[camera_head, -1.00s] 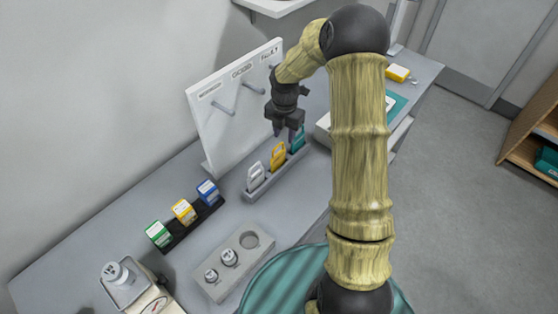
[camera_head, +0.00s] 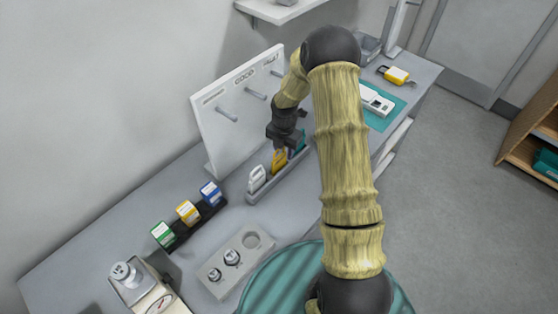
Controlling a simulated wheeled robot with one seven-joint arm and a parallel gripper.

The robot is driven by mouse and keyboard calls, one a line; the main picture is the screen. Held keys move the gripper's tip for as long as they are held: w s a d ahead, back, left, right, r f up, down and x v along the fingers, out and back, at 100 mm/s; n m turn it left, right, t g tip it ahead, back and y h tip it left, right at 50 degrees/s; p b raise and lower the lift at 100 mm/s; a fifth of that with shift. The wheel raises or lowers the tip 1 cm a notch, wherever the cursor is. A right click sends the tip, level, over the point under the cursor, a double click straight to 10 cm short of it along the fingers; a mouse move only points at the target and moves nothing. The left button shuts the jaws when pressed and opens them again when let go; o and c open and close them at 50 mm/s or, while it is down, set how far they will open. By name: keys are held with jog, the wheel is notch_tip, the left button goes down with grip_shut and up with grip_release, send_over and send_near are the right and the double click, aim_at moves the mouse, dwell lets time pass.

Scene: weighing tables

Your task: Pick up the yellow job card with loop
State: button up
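The yellow job card with loop (camera_head: 278,162) stands upright in a grey slotted holder (camera_head: 262,197) on the table. A white looped card (camera_head: 257,178) stands to its left in the holder, and a teal card (camera_head: 299,144) to its right, partly hidden by my gripper. My gripper (camera_head: 284,148) points down at the top of the yellow card, at its loop. The fingertips are small and dark here, and I cannot tell whether they are open or closed on the loop.
A white board with pegs (camera_head: 222,125) stands behind the holder. Green, yellow and blue boxes sit in a black rack (camera_head: 190,228) at left. A grey block with weights (camera_head: 222,278) and a scale (camera_head: 150,297) are in front. A yellow tagged item (camera_head: 397,75) lies at the far right.

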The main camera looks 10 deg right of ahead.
jog(key=shift+f, duration=0.4)
grip_shut()
